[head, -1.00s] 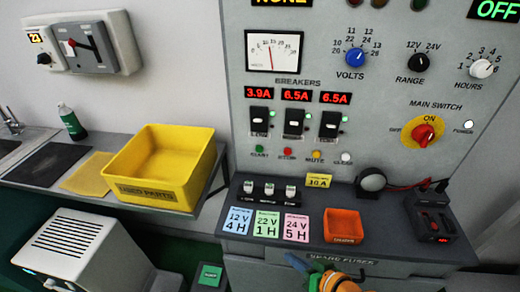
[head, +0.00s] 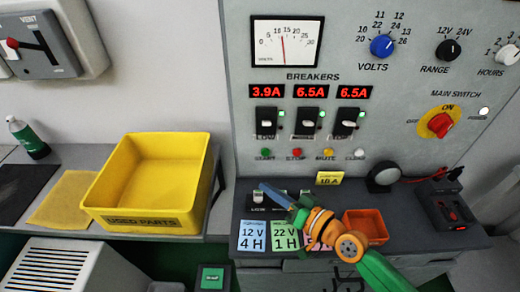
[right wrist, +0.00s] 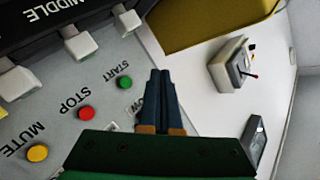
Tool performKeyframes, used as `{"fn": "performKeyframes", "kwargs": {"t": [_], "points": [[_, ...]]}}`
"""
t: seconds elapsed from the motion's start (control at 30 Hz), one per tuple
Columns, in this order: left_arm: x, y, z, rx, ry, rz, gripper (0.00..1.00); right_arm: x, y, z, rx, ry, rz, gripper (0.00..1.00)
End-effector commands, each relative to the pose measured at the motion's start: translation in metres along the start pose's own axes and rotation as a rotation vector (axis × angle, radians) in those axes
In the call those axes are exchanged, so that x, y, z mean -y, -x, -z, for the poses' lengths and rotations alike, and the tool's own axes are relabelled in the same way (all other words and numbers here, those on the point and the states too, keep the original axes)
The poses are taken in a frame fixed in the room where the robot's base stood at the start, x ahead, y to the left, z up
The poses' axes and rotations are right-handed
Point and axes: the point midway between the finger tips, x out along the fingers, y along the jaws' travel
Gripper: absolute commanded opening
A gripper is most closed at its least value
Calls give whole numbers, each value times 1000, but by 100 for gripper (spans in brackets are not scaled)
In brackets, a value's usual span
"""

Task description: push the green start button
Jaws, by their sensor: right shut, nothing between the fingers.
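The green start button (head: 266,154) is at the left end of a row of small buttons under the breakers on the grey panel. It also shows in the right wrist view (right wrist: 124,82), with its START label beside it. My right gripper (head: 264,188) is shut and empty, below the button in the head view, over the ledge in front of the panel. In the right wrist view its closed fingertips (right wrist: 160,76) appear beside the green button, apart from it in the picture. The left gripper is not in view.
The red stop button (head: 296,153) is the green button's neighbour. Breaker switches (head: 309,120) stick out above the row. My arm partly hides the coloured cards and fuse block on the ledge. A yellow bin (head: 205,185) stands left, an orange tray (head: 376,219) right.

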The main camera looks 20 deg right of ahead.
Motion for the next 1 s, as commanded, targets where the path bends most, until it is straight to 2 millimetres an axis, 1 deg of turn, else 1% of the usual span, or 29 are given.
{"fn": "performKeyframes", "kwargs": {"t": [0.13, 0.23, 0.47, 0.7, 0.83, 1.0], "points": [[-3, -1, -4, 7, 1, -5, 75, -1, -1, 0, 0, 1, 0, 0], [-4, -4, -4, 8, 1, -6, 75, -6, -7, 4, -1, 3, 0, 0], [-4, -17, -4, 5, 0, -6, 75, -24, -31, 20, -3, 3, 0, 0], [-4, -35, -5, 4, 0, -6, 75, -41, -53, 34, -1, 3, 0, 0], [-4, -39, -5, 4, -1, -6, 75, -44, -59, 41, 0, 3, 0, 0], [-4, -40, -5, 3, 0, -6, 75, -45, -62, 44, 0, 1, 0, 0]]}}
